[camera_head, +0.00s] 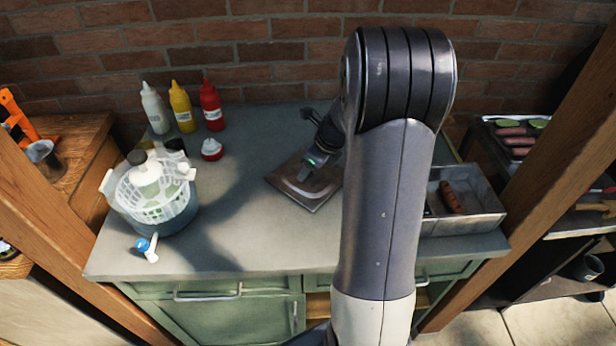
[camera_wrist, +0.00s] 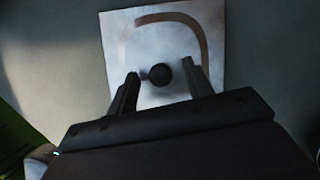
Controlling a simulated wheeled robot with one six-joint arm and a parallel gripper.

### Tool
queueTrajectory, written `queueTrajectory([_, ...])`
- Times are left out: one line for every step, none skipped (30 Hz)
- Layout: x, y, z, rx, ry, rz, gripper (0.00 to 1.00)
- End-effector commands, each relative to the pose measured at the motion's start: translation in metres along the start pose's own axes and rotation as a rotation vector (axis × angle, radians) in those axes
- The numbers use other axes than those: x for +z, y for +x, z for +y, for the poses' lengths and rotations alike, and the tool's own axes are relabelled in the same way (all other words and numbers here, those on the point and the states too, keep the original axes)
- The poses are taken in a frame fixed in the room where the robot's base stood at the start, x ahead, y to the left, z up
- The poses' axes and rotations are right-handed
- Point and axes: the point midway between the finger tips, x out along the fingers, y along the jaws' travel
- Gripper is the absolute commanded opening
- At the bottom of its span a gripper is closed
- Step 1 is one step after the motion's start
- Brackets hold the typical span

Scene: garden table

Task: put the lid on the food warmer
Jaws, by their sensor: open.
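The lid (camera_head: 302,196) is a flat, square metal plate lying on the grey counter, left of my arm. In the wrist view the lid (camera_wrist: 165,60) shows a dark round knob (camera_wrist: 160,74) near its middle. My gripper (camera_wrist: 161,88) is over the lid with its fingers open, one on each side of the knob. I cannot tell whether either finger touches it. The food warmer (camera_head: 470,208) is a rectangular metal tray at the right of the counter, uncovered, with a brown sausage (camera_head: 450,197) in it. My arm hides its left part.
White, yellow and red bottles (camera_head: 211,107) stand at the back left, with a small red-and-white container (camera_head: 212,150) nearby. A blue-tipped item (camera_head: 147,246) lies in front. The counter's front middle is clear.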

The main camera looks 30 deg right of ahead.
Motion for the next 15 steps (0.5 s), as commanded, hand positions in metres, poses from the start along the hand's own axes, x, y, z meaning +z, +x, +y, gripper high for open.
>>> queueTrajectory([0.0001,0.0001,0.0,0.0,0.0,0.0,0.49])
queueTrajectory([0.0001,0.0,-0.0001,-0.001,0.0,0.0,0.49])
queueTrajectory([0.0001,0.0,-0.0001,-0.001,0.0,0.0,0.49])
queueTrajectory([0.0,-0.0001,-0.0001,0.0,-0.001,0.0,0.49])
queueTrajectory([0.0,-0.0001,-0.0001,0.0,-0.001,0.0,0.48])
queueTrajectory([0.0,-0.0001,-0.0001,0.0,-0.001,0.0,0.45])
queueTrajectory([0.0,-0.0002,-0.0001,0.0,-0.001,0.0,0.42])
queueTrajectory([0.0,-0.0002,-0.0001,0.0,-0.001,0.0,0.4])
queueTrajectory([0.0,-0.0003,-0.0001,0.0,-0.001,0.0,0.36])
queueTrajectory([0.0,-0.0003,-0.0001,0.0,-0.001,0.0,0.34])
queueTrajectory([0.0,-0.0003,-0.0001,0.0,-0.001,0.0,0.31])
queueTrajectory([0.0,-0.0003,-0.0001,0.0,-0.001,0.0,0.28])
queueTrajectory([0.0,-0.0003,-0.0002,0.0,-0.001,0.0,0.26])
queueTrajectory([0.0,-0.0003,-0.0002,0.0,-0.001,0.0,0.23])
queueTrajectory([0.0,-0.0004,-0.0002,0.0,-0.001,0.0,0.2])
